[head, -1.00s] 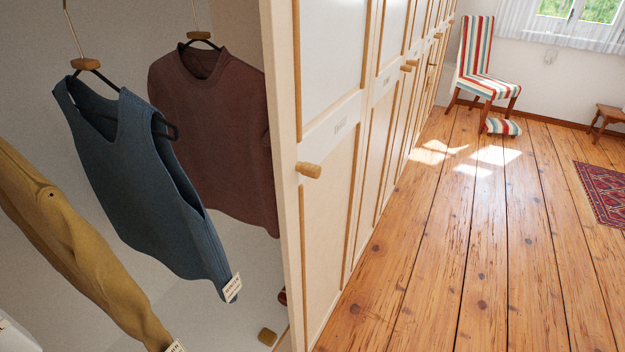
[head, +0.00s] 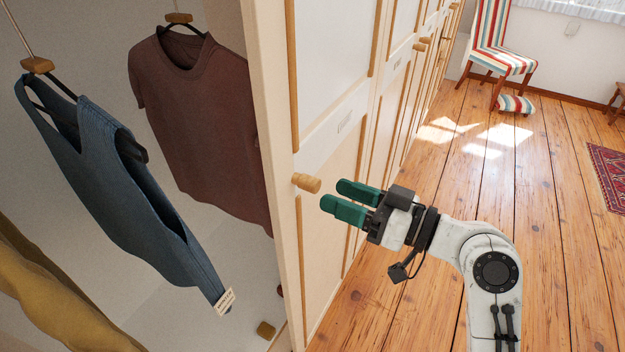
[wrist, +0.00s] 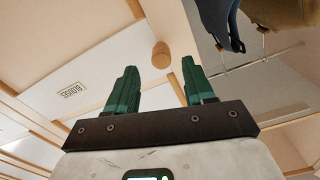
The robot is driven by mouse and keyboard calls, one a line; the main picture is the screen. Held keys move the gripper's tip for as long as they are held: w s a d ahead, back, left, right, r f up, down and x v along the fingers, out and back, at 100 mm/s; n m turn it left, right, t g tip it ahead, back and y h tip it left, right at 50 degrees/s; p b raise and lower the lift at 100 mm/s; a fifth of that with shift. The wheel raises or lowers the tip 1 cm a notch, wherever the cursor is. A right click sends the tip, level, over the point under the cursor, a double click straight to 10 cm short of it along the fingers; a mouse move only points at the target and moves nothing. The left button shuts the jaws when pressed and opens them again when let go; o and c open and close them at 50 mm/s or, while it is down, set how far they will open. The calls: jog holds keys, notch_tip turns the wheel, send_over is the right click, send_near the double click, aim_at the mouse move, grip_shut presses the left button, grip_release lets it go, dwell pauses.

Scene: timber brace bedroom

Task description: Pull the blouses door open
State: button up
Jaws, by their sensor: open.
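The blouses door (head: 328,205) is a cream panel with wooden trim, just right of an open wardrobe bay, and looks in line with the doors beyond it. Its round wooden knob (head: 307,182) is near its left edge. A small label (head: 344,127) is above the knob; in the wrist view the label (wrist: 72,90) reads BLOUSES upside down. My gripper (head: 333,196) is open and empty, its green fingers pointing at the knob from the right. In the wrist view the knob (wrist: 160,52) shows beyond and between the fingertips (wrist: 158,65), apparently not touched.
A blue vest (head: 120,190) and a maroon top (head: 200,110) hang in the open bay at left. More doors with knobs (head: 420,46) run back along the wardrobe. A striped chair (head: 497,60) stands farther off.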

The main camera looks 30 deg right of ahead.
aim_at(318, 189)
jog(key=p+x, duration=0.1)
jog(key=x, duration=0.5)
jog(key=shift+a, duration=0.1)
grip_shut()
dwell(0.4)
